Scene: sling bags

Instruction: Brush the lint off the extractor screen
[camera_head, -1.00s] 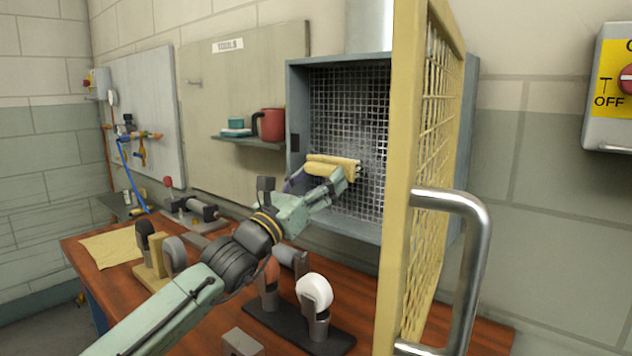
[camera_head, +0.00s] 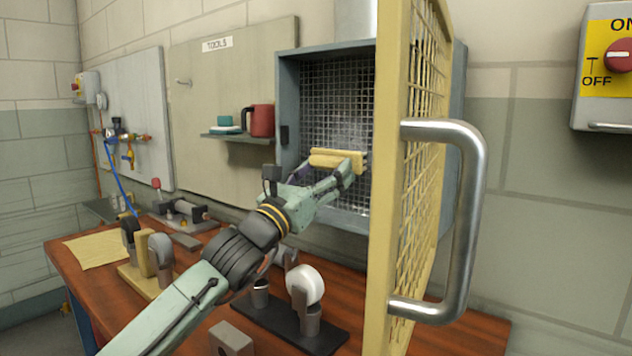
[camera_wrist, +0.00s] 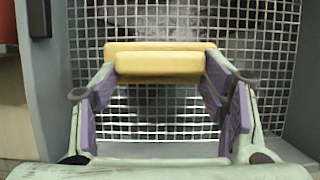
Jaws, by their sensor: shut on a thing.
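The extractor screen (camera_head: 331,88) is a metal mesh inside a blue-grey wall housing (camera_head: 287,100). Pale grey lint (camera_head: 351,128) hazes its middle and right part. In the wrist view the mesh (camera_wrist: 240,105) fills the background, greyer at the top, with bright, clearer squares lower down. My gripper (camera_wrist: 160,80) is shut on a yellow brush (camera_wrist: 160,66), held level in front of the mesh. The brush also shows in the head view (camera_head: 337,159), at the housing's opening. Its bristles are hidden, so I cannot tell whether they touch the mesh.
A yellow mesh door (camera_head: 412,150) with a steel handle (camera_head: 465,220) stands open just right of the housing. Below is a wooden bench (camera_head: 180,318) with wheel stands (camera_head: 304,284) and a cloth (camera_head: 97,249). A red mug (camera_head: 260,120) sits on a shelf left of the housing.

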